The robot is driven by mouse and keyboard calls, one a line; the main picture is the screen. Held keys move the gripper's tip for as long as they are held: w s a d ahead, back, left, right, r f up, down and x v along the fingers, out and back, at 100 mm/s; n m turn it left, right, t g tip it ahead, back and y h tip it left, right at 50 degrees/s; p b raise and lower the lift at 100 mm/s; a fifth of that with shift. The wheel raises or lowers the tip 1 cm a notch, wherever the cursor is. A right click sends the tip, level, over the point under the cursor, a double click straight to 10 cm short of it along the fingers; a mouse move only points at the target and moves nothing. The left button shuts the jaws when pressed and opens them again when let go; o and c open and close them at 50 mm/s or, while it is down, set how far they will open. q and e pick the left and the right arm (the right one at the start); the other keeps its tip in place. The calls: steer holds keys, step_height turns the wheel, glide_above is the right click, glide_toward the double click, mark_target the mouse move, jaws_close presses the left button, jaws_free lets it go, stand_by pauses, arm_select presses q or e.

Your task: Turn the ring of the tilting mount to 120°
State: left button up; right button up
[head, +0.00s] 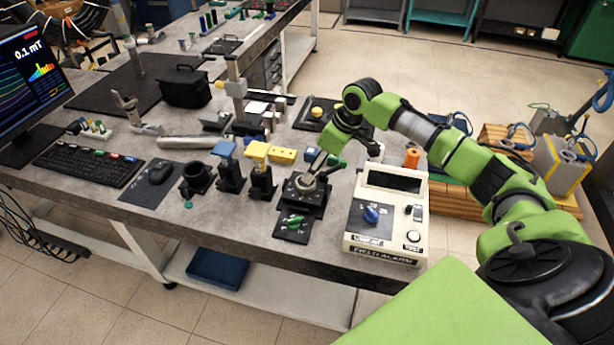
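A black mount (316,203) with a pale metallic ring (304,184) on top stands near the front edge of the bench. It looks like the tilting mount; its angle marks are too small to read. My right gripper (312,174) points down at this ring from above, with its fingertips at or just over it. I cannot tell whether the fingers touch the ring or how far apart they are. A dark plate with a green knob (294,221) lies in front of the mount. My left gripper is not in view.
A keyboard (88,165) and monitor (35,80) are far left.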

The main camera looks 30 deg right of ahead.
steer(key=p+x, duration=0.1)
steer(key=x, duration=0.6)
steer(key=shift+r, duration=0.1)
steer(key=shift+w+f, duration=0.15)
steer(key=shift+f, duration=0.15)
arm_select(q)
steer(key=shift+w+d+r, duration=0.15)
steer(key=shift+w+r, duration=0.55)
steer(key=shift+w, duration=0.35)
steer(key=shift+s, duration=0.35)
arm_select(e)
steer(key=c, duration=1.1)
